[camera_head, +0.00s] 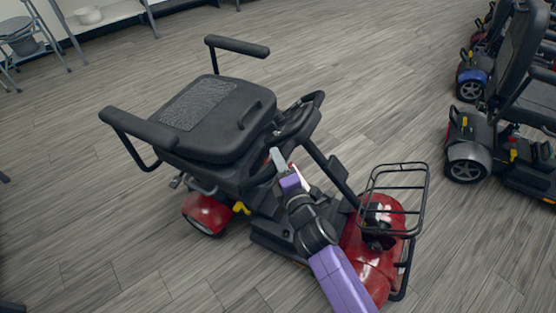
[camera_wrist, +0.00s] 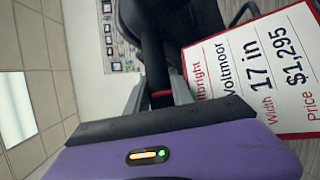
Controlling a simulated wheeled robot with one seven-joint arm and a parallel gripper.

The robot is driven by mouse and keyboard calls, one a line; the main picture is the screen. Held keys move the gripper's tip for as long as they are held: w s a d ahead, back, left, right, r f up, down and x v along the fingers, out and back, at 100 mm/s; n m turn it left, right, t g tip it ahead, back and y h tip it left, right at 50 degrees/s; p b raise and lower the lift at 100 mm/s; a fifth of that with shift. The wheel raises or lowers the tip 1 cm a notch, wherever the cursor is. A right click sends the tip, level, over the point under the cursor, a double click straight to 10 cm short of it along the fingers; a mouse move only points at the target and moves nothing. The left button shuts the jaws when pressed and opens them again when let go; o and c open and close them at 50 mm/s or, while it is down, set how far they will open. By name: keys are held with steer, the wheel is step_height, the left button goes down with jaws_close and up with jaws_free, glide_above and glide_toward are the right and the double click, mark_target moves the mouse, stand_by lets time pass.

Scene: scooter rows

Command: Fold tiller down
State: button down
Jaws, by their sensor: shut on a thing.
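The red scooter's black tiller (camera_head: 335,172) slants up and back from the front body, its looped handlebar (camera_head: 303,112) close to the seat's front edge. My gripper (camera_head: 284,160) is below the handlebar, between the seat and the tiller post. In the wrist view its grey fingers (camera_wrist: 158,95) close on a dark piece with a red band, apparently part of the tiller. The exact grip point is hidden in the head view. A white price card with a red border (camera_wrist: 255,70) is beside the fingers.
The black seat (camera_head: 215,120) has its back folded flat and armrests sticking out. A wire basket (camera_head: 398,195) stands on the red front body (camera_head: 370,262). Other scooters (camera_head: 470,155) line the right side.

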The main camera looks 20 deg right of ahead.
mark_target(286, 159)
steer(key=shift+s, duration=0.1)
stand_by(0.7)
steer(key=shift+s+d+r+t+p, duration=0.35)
steer(key=shift+s+d+r, duration=0.45)
steer(key=shift+r, duration=0.25)
steer(key=c, duration=1.1)
jaws_free()
steer(key=shift+s+a, duration=0.15)
steer(key=shift+s, duration=3.75)
